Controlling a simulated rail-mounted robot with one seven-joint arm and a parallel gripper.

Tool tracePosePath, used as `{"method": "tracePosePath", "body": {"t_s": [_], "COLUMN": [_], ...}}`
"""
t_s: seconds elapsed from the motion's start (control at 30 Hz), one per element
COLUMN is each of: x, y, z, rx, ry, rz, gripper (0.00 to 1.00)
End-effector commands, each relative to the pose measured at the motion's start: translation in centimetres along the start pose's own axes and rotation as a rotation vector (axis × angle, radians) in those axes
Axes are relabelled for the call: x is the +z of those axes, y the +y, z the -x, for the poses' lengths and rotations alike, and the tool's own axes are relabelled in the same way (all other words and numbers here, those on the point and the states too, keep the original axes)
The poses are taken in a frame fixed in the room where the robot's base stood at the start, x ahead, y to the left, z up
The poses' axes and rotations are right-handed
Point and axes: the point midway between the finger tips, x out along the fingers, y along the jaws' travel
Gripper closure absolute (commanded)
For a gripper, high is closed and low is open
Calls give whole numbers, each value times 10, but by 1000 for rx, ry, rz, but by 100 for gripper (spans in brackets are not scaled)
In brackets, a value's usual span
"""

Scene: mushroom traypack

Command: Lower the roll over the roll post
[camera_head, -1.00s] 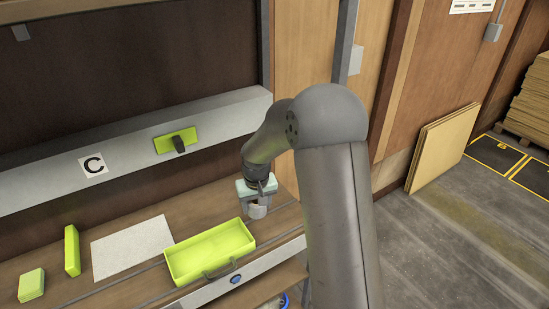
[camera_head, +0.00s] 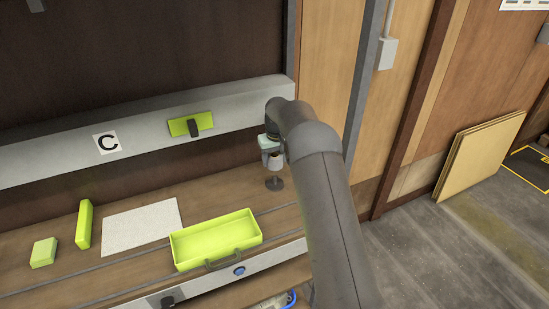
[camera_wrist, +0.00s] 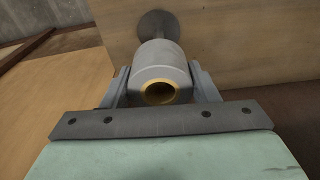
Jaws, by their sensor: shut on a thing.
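My gripper (camera_wrist: 160,82) is shut on a pale, whitish roll (camera_wrist: 160,65), with one finger on each side. The roll's open end, with a yellow-brown core, faces the wrist camera. In the head view the roll (camera_head: 275,161) hangs below my gripper (camera_head: 273,153), near the bench's back right. The roll post (camera_head: 274,184) stands on the bench just under it, with a round dark base. The base also shows beyond the roll in the wrist view (camera_wrist: 157,24), roughly in line with it. The roll hides the post's upper end, so I cannot tell whether they touch.
A lime-green tray (camera_head: 217,248) with a handle sits left of the post. A white sheet (camera_head: 140,226) and two green blocks (camera_head: 84,224) (camera_head: 43,252) lie further left. A grey beam (camera_head: 60,156) with a green handled piece (camera_head: 190,125) runs behind the bench.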

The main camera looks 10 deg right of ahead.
Motion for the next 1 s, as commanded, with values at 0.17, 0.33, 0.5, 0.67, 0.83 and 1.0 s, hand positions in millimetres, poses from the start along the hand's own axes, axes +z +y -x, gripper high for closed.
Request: {"method": "tracePosePath", "body": {"t_s": [0.17, 0.33, 0.5, 0.67, 0.83, 1.0], "x": [2, 3, 4, 5, 7, 8], "y": [0, 0, 0, 0, 0, 0], "z": [-12, -22, -33, -42, -52, -62], "rx": [0, 0, 0, 0, 0, 0], "ry": [0, -1, 0, 0, 0, -1], "rz": [0, 0, 0, 0, 0, 0], "gripper": [70, 70, 70, 70, 70, 70]}}
